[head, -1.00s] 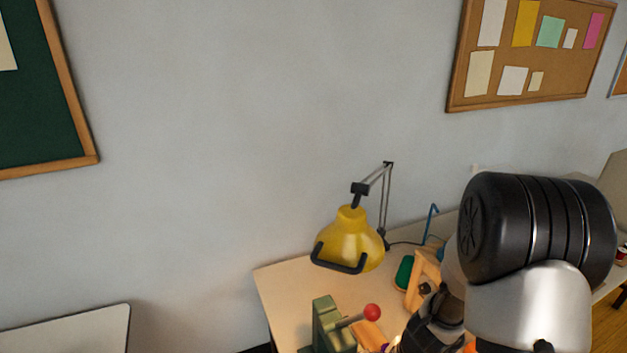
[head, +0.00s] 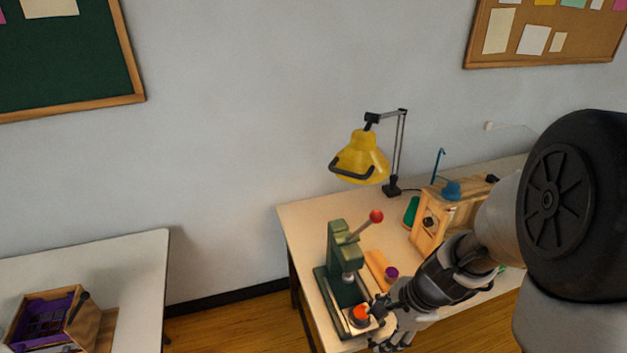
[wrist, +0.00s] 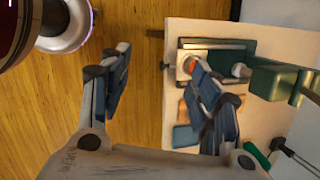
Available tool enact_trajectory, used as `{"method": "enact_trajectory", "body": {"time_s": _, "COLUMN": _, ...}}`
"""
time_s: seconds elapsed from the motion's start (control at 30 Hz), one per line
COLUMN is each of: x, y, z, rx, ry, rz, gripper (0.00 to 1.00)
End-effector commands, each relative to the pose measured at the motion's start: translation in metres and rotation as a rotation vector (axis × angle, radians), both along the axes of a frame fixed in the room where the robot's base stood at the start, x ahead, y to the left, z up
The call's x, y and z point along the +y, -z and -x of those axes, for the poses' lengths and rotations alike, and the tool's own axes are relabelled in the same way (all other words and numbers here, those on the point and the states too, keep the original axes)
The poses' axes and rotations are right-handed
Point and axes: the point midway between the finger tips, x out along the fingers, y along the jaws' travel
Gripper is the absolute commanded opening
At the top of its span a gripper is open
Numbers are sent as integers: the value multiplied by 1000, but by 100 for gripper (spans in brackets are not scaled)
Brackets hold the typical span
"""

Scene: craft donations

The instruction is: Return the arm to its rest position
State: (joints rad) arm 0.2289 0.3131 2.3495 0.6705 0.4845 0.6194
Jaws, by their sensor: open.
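My gripper (head: 385,322) is at the front edge of the desk, beside the green press, in the head view. In the wrist view my gripper (wrist: 157,62) has its two blue-padded fingers wide apart with nothing between them. The green press (head: 346,262) has a lever with a red ball. A small red-orange piece (head: 359,316) sits on the press base and also shows near the right finger in the wrist view (wrist: 187,66). I cannot tell whether a finger touches it. My arm reaches in from the right.
The desk (head: 305,222) holds a yellow lamp (head: 362,158), a wooden frame box (head: 432,234), an orange block (head: 377,265) and a purple spool (head: 391,273). A white table (head: 120,262) at left bears an open wooden box (head: 72,312). Wooden floor (head: 222,325) lies between them.

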Motion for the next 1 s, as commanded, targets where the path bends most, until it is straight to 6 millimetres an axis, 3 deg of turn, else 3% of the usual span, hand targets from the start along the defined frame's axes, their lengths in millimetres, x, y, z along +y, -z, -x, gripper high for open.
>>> {"method": "enact_trajectory", "body": {"time_s": 0.23, "x": 21, "y": -78, "z": 22, "rx": -177, "ry": -417, "rz": 107, "gripper": 57}}
{"method": "enact_trajectory", "body": {"time_s": 0.5, "x": 28, "y": -151, "z": 86, "rx": -343, "ry": -957, "rz": 343, "gripper": 57}}
{"method": "enact_trajectory", "body": {"time_s": 0.73, "x": 15, "y": -179, "z": 132, "rx": -396, "ry": -1261, "rz": 547, "gripper": 57}}
{"method": "enact_trajectory", "body": {"time_s": 1.0, "x": 8, "y": -185, "z": 145, "rx": -400, "ry": -1348, "rz": 616, "gripper": 57}}
